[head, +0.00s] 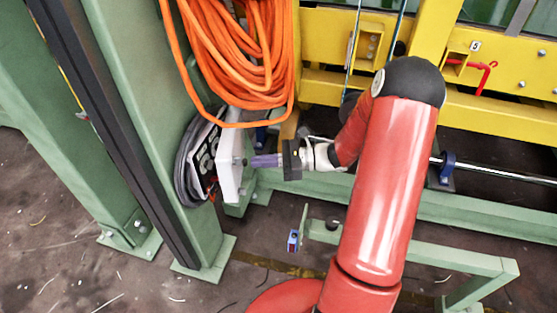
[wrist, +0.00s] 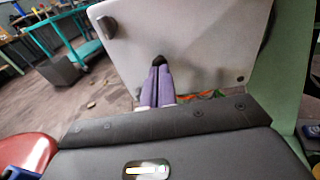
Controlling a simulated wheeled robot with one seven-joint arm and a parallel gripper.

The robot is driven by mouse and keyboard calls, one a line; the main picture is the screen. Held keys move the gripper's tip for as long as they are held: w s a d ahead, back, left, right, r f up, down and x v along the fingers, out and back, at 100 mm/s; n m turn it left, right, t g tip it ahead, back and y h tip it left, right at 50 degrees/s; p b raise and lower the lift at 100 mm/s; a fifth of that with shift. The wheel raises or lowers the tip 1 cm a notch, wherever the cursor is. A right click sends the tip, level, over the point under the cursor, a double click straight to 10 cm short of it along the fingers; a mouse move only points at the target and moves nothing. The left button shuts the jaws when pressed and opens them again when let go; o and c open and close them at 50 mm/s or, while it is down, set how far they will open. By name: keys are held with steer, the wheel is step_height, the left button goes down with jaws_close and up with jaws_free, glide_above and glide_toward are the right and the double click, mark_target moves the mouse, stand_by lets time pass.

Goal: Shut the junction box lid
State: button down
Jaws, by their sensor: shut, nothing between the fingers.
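The junction box (head: 193,160) is mounted on the green post, with round parts visible inside. Its pale lid (head: 231,158) stands open, swung out to the right of the box. The lid fills the upper middle of the wrist view as a flat grey plate (wrist: 205,45) with a dark knob at its upper left. My gripper (head: 254,161) has purple fingers pressed together and empty. The fingertips (wrist: 158,62) are in front of the lid's flat face, on its right side in the head view. I cannot tell whether they touch it.
A coil of orange cable (head: 240,55) hangs just above the box and lid. The green post (head: 150,120) stands behind the box. A yellow frame (head: 330,40) and a green rail (head: 400,215) lie to the right. Floor is open at lower left.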

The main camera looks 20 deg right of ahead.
mark_target(237, 168)
steer(key=shift+w+a, duration=0.15)
steer(key=shift+a, duration=0.25)
steer(key=shift+a+p, duration=0.6)
steer(key=shift+a, duration=1.75)
steer(key=shift+s, duration=0.2)
